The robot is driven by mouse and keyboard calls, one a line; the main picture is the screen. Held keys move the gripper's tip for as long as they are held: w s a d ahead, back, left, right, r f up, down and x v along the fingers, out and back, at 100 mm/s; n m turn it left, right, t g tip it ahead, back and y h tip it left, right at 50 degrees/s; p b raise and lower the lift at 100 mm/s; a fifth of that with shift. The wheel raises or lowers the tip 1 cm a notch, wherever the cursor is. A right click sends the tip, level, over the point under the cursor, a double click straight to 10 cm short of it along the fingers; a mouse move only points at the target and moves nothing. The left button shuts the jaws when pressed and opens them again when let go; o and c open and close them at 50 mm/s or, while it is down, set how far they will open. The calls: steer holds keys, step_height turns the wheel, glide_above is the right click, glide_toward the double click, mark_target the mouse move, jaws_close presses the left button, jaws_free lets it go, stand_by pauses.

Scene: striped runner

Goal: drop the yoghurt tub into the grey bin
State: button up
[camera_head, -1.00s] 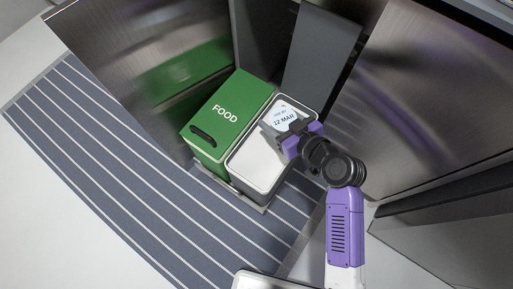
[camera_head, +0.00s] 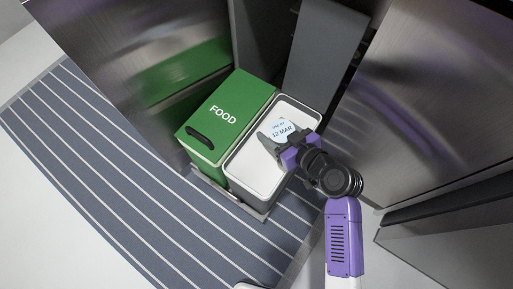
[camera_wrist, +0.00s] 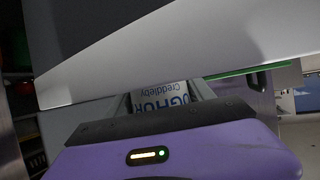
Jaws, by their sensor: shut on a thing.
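My gripper (camera_head: 279,142) is shut on the yoghurt tub (camera_head: 284,128). The tub's pale lid faces up and reads "12 MAR". The tub is over the far part of the grey bin (camera_head: 236,188), whose inside looks white. I cannot tell how high it is above the rim. In the wrist view the tub (camera_wrist: 163,97) shows blue lettering between my fingers, and its lower part is hidden.
A green bin (camera_head: 229,110) marked "FOOD" stands directly left of the grey bin. Steel fronts (camera_head: 420,110) rise on both sides. A striped runner (camera_head: 100,170) lies on the floor in front, mostly clear.

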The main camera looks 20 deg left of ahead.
steer(key=o, duration=1.6)
steer(key=shift+o, duration=0.2)
steer(key=p+v, duration=0.2)
steer(key=v, duration=0.5)
steer(key=shift+s+d+r, duration=0.15)
steer(key=shift+s+d, duration=0.1)
steer(key=shift+s, duration=0.05)
